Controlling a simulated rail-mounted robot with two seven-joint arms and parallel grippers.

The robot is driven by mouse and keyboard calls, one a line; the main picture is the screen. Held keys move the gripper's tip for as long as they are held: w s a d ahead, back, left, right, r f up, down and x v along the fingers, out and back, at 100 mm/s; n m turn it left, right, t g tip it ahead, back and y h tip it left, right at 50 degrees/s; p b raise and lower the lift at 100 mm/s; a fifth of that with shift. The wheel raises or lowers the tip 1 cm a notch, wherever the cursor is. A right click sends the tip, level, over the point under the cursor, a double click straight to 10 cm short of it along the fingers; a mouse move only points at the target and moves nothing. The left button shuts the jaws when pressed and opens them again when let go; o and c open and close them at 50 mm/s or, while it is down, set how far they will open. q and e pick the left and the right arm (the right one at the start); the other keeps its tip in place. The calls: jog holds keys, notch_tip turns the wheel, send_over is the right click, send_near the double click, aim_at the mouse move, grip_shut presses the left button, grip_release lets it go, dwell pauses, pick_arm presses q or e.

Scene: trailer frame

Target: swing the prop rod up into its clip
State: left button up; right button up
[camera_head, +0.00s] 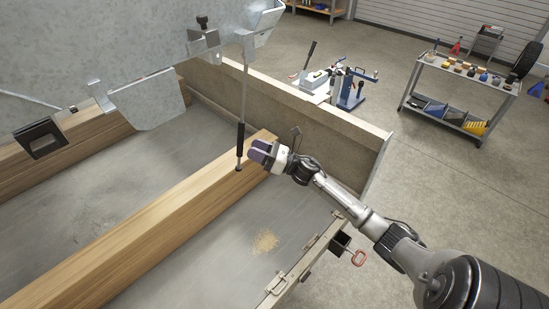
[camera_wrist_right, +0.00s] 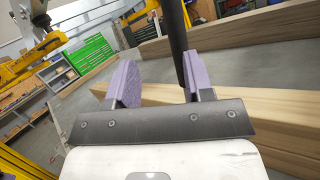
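The prop rod (camera_head: 241,130) is thin, with a black sleeve on its lower part. It stands near upright, its foot at the wooden beam (camera_head: 170,215) and its top at a bracket under the raised galvanized panel (camera_head: 100,50). My right gripper (camera_head: 262,152) has purple pads and is beside the sleeve. In the right wrist view the gripper (camera_wrist_right: 160,88) is open, and the dark rod (camera_wrist_right: 178,45) shows between the fingers, close to the right one. A small pale metal fitting (camera_head: 100,95) sits on the panel's lower edge; I cannot tell if it is the clip. My left gripper is out of view.
A plywood wall (camera_head: 320,130) stands behind the beam. A black square bracket (camera_head: 40,138) is at the left. A tool cart (camera_head: 460,90) and a blue machine (camera_head: 352,90) stand beyond on open floor. Sawdust (camera_head: 265,242) lies on the metal bed.

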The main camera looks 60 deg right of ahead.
jog(key=v, duration=0.6)
jog(key=shift+s, duration=0.2)
jog(key=shift+d, duration=0.15)
